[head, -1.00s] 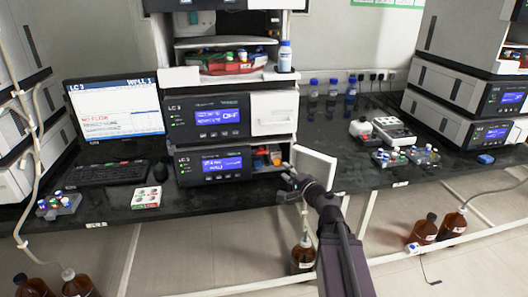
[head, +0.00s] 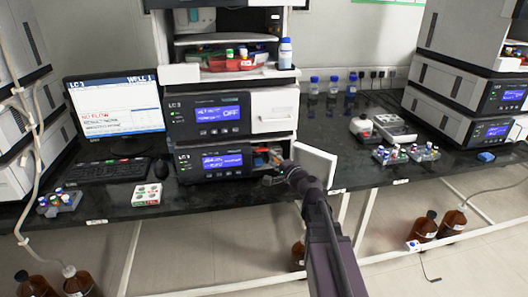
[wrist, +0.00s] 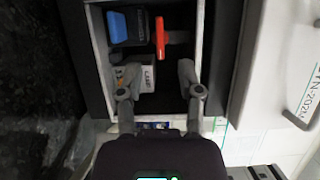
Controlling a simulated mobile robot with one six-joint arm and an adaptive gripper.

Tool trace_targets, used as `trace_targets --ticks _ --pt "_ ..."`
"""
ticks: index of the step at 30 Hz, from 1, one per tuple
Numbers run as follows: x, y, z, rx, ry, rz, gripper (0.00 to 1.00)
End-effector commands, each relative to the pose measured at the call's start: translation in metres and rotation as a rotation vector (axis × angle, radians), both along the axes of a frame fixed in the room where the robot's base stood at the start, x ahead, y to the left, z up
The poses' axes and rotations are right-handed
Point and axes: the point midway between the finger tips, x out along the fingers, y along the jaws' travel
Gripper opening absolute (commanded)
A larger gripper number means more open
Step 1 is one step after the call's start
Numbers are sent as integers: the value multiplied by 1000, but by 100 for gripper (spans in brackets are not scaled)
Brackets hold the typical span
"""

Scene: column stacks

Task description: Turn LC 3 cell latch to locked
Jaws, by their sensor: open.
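The LC 3 lower module (head: 210,162) stands in the middle stack with its small right-hand door (head: 316,164) swung open. In the wrist view the open compartment (wrist: 91,62) holds a red lever-like part (wrist: 160,38), which looks like the cell latch, a blue-topped block (wrist: 118,27) and a pale labelled block (wrist: 140,76). My gripper (head: 272,168) is at the compartment opening; in the wrist view its open fingers (wrist: 158,78) reach inside, apart and short of the red part. The pale block lies near the left finger; contact cannot be told. Nothing is held.
The open door (wrist: 282,60) stands close on the right of my gripper in the wrist view. Another LC 3 module (head: 208,115) sits above.

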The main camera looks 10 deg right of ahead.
Motion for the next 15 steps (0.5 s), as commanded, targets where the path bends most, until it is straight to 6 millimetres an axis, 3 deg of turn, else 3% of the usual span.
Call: trace_targets --ticks 6,15 --pt "34 13 0 0 0 1 47" --pt "59 23 0 0 0 -1 47"
